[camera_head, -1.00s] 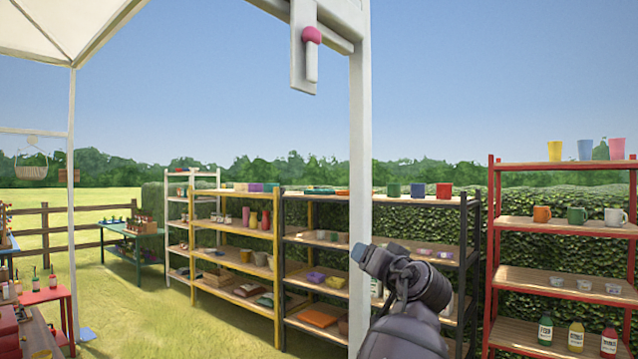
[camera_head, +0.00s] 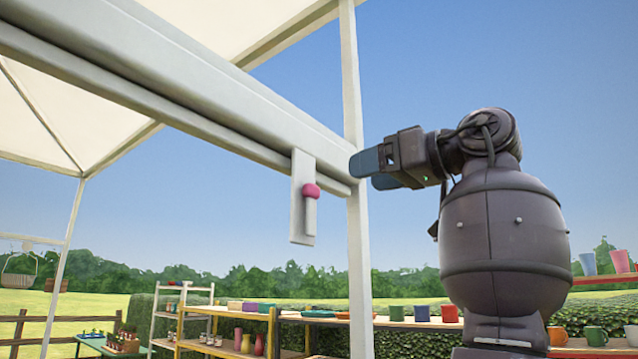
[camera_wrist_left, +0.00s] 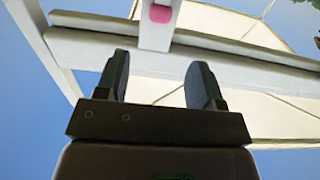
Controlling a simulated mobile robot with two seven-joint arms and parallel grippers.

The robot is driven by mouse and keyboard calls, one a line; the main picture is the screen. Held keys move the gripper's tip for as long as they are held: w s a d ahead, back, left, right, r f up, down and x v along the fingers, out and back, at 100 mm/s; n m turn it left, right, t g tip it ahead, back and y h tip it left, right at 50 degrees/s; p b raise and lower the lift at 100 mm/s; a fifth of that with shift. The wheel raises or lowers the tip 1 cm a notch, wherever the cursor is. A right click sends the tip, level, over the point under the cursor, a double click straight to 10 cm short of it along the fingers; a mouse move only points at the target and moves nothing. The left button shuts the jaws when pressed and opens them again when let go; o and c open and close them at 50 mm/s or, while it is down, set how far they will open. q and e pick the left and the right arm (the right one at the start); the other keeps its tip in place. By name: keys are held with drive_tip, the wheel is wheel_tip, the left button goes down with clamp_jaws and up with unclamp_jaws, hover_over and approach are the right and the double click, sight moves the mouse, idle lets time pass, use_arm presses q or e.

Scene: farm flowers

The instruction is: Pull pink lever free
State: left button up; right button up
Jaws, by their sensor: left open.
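The pink lever knob (camera_head: 311,190) sits on a white plate (camera_head: 297,215) hanging from the white canopy beam, with a pale strip below the knob. My left gripper (camera_head: 372,172) is to the right of the lever, at about the height of the knob, its fingers pointing left toward it and touching nothing that I can see. In the left wrist view the fingers (camera_wrist_left: 158,68) stand apart and empty, and the pink knob (camera_wrist_left: 160,13) shows beyond them near the top edge. My right gripper is not in view.
A white canopy post (camera_head: 357,240) stands close to my left fingertips. The canopy beam (camera_head: 200,95) runs above the lever. Shelves with pots and cups (camera_head: 245,342) stand low behind, with a hedge and trees. Open air surrounds the lever on its left and below.

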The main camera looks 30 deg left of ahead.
sight(316, 187)
use_arm(q)
drive_tip(key=a, duration=0.3)
drive_tip(key=a+p, duration=0.1)
drive_tip(key=a, duration=0.3)
drive_tip(key=w+a, duration=0.1)
drive_tip(key=a, duration=0.2)
drive_tip(key=shift+a, duration=0.35)
drive_tip(key=shift+c, duration=0.3)
drive_tip(key=shift+s, duration=0.1)
clamp_jaws()
